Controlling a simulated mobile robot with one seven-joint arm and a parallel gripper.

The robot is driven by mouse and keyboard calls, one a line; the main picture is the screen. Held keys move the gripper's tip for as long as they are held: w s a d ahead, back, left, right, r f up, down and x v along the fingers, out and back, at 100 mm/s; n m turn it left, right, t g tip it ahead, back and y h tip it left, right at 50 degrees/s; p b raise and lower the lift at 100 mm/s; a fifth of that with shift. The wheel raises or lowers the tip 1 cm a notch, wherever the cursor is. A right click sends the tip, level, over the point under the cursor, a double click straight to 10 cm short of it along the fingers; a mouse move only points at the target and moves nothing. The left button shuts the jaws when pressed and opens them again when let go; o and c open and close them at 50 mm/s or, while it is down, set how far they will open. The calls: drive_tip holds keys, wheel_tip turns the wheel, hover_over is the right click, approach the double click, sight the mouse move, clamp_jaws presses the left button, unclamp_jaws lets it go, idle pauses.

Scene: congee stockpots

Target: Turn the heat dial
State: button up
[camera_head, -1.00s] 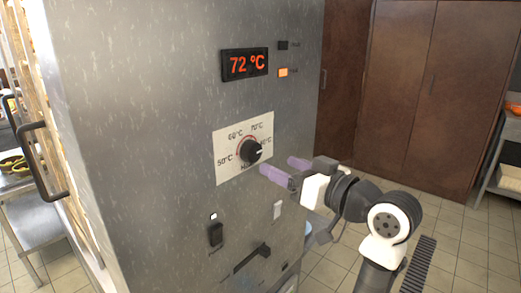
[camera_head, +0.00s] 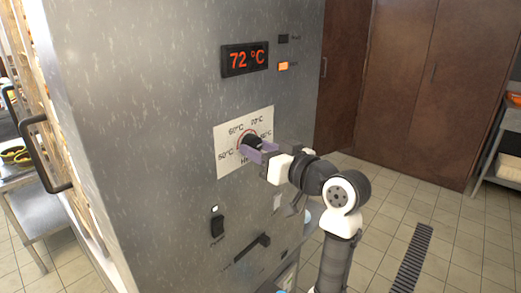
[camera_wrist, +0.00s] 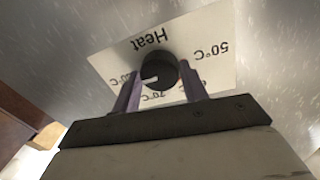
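The heat dial (camera_head: 251,142) is a black round knob on a white label plate (camera_head: 229,166) marked with temperatures, on a grey metal cabinet front. In the wrist view the dial (camera_wrist: 158,68) has a white pointer mark on its left side. My gripper (camera_head: 258,150) is at the dial, with its purple fingers in front of it in the head view. In the wrist view my gripper (camera_wrist: 161,88) has its fingers apart, one on each side of the dial. A gap shows at the fingers, and contact with the knob cannot be told.
A display (camera_head: 245,59) above the dial reads 72 °C, with a lit orange indicator (camera_head: 283,66) beside it. A black switch (camera_head: 217,226) and a lever handle (camera_head: 252,254) sit below. Tiled floor (camera_head: 385,225) is clear to the right.

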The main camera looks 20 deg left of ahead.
drive_tip(key=c, duration=0.4)
drive_tip(key=shift+f+b, duration=0.1)
drive_tip(key=shift+b, duration=0.25)
drive_tip(key=n+b, duration=0.6)
drive_tip(key=n, duration=0.2)
drive_tip(key=n+g+y+b, duration=0.1)
drive_tip(key=n+b, duration=0.5)
drive_tip(key=n, duration=0.2)
drive_tip(key=n+g+b, duration=0.1)
drive_tip(key=n+b, duration=0.6)
drive_tip(key=n, duration=0.2)
drive_tip(key=shift+w+d+y, duration=0.1)
drive_tip(key=shift+w+y, duration=0.1)
drive_tip(key=shift+y, duration=0.2)
drive_tip(key=shift+n, duration=0.3)
drive_tip(key=o, duration=1)
